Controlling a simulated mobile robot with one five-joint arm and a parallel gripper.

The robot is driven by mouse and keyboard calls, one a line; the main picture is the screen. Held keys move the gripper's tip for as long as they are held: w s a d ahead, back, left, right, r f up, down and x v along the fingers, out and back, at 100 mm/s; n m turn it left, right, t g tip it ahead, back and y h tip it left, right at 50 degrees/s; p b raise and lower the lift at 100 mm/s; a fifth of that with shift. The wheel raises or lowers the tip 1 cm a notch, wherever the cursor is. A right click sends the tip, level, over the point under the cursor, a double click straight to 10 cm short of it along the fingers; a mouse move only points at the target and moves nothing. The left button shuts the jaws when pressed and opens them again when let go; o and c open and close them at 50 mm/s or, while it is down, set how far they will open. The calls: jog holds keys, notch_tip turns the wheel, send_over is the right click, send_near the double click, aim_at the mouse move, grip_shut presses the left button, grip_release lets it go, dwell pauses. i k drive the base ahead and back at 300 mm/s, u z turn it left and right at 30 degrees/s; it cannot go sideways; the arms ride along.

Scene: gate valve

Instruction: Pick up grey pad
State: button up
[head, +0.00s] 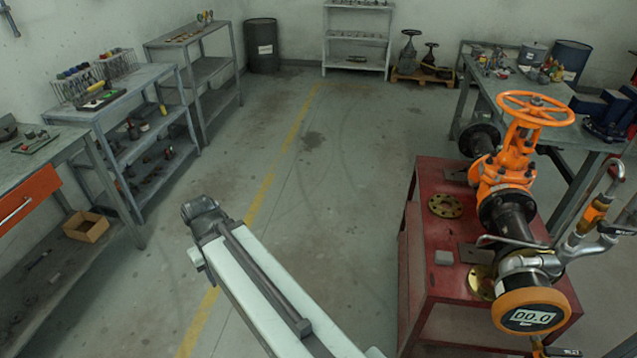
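A small light grey block (444,257), which looks like the grey pad, lies on the red stand (425,215) near its left edge. It sits left of a dark flat plate (469,252) and below a brass ring flange (445,206) in the picture. My arm reaches up from the bottom middle to a dark joint at the left, over the floor and well apart from the red stand. My gripper does not show, so its fingers and anything in them are hidden.
An orange gate valve (498,172) with a handwheel (536,108) stands on the red stand's right side. Grey shelves and benches (135,150) line the left. The middle floor (330,190) is clear.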

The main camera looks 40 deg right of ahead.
aim_at(443, 257)
jog(key=z, duration=2.25)
